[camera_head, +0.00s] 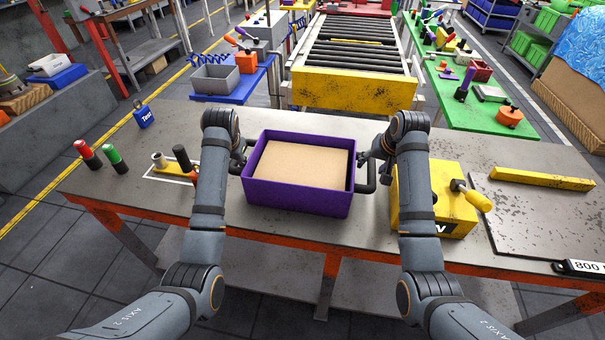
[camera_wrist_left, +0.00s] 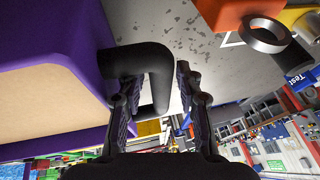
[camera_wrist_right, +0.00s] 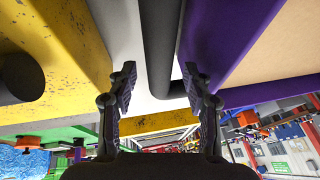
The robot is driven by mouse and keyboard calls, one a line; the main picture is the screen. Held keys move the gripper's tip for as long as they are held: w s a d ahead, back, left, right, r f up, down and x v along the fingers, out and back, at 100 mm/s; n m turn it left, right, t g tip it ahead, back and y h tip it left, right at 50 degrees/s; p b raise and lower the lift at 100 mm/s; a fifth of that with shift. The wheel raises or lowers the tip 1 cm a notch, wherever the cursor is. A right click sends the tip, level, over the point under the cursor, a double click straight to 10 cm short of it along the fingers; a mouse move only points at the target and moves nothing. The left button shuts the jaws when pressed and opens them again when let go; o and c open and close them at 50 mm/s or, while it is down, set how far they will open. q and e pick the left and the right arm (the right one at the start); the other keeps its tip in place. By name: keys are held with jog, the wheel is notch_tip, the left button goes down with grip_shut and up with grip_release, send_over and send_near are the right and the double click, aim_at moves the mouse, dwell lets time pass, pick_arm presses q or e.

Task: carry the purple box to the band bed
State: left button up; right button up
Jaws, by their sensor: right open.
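The purple box (camera_head: 298,197), with a flat tan top surface inside its rim, sits on the grey workbench. It has a dark bar handle at each side. My left gripper (camera_head: 240,160) is at the box's left handle; in the left wrist view its fingers (camera_wrist_left: 158,95) are apart with the handle (camera_wrist_left: 155,65) between them. My right gripper (camera_head: 367,160) is at the right handle; in the right wrist view its fingers (camera_wrist_right: 160,90) are apart around the handle bar (camera_wrist_right: 160,40). A roller bed with a yellow front (camera_head: 352,90), seemingly the band bed, stands beyond the workbench.
A yellow block (camera_head: 447,205) with a yellow-handled tool stands close right of the box. Red and green cylinders (camera_head: 88,155) and a small marked plate stand at the left. A blue table (camera_head: 235,90) and a green table (camera_head: 460,105) flank the roller bed. Bare bench lies behind the box.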

pick_arm(q)
jog(key=shift+x, duration=0.8)
pick_arm(e)
jog(key=shift+x, duration=0.8)
pick_arm(q)
jog(key=shift+w, duration=0.1)
pick_arm(e)
jog(key=shift+w, duration=0.1)
pick_arm(q)
jog(key=shift+c, duration=0.6)
pick_arm(e)
jog(key=shift+r, duration=0.1)
jog(key=shift+c, duration=0.6)
pick_arm(q)
jog(key=shift+r, duration=0.1)
jog(key=c, duration=0.5)
pick_arm(e)
jog(key=c, duration=0.5)
pick_arm(q)
grip_shut()
pick_arm(e)
grip_shut()
